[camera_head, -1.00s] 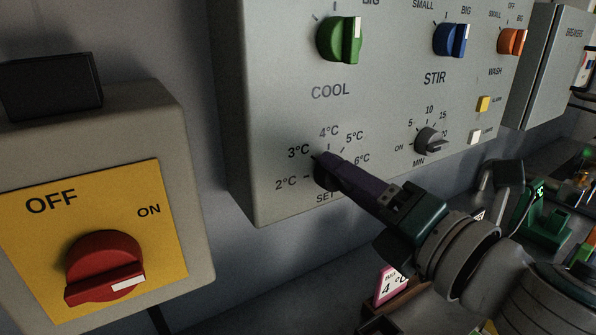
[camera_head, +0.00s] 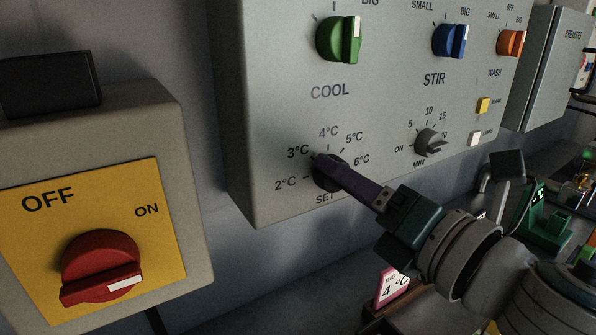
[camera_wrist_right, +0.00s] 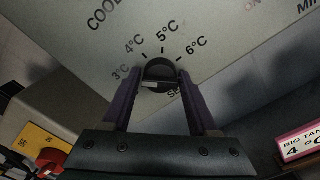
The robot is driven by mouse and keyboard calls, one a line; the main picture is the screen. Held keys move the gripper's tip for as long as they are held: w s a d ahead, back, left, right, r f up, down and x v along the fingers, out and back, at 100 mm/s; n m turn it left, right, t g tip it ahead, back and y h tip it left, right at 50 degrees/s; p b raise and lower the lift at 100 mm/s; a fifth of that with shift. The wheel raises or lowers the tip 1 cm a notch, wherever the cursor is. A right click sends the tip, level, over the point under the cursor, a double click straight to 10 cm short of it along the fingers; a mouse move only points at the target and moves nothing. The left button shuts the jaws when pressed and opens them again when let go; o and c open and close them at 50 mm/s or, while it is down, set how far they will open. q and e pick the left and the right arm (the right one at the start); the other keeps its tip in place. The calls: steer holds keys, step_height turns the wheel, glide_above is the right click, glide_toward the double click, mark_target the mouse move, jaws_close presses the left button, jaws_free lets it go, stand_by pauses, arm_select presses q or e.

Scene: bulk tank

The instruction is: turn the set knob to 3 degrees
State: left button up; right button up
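The dark round set knob (camera_head: 321,177) sits at the lower left of the grey control panel, inside a scale from 2°C to 6°C. It also shows in the right wrist view (camera_wrist_right: 159,72), with a pale mark on its lower part. Which number it points to I cannot tell for sure. My right gripper (camera_head: 343,172) reaches it from the lower right. In the right wrist view its purple fingers (camera_wrist_right: 160,88) stand apart on either side of the knob, seemingly with narrow gaps. The fingers hide part of the knob in the head view. My left gripper is not in view.
Above are a green COOL knob (camera_head: 338,39), a blue knob (camera_head: 450,40) and an orange knob (camera_head: 510,42). A grey timer knob (camera_head: 429,142) is right of the set knob. A red switch (camera_head: 101,266) on a yellow plate is at left. A pink-edged sign (camera_head: 391,287) stands below.

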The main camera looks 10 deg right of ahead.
steer(key=o, duration=0.3)
steer(key=b+v, duration=0.1)
steer(key=v, duration=0.9)
steer(key=shift+r, duration=0.1)
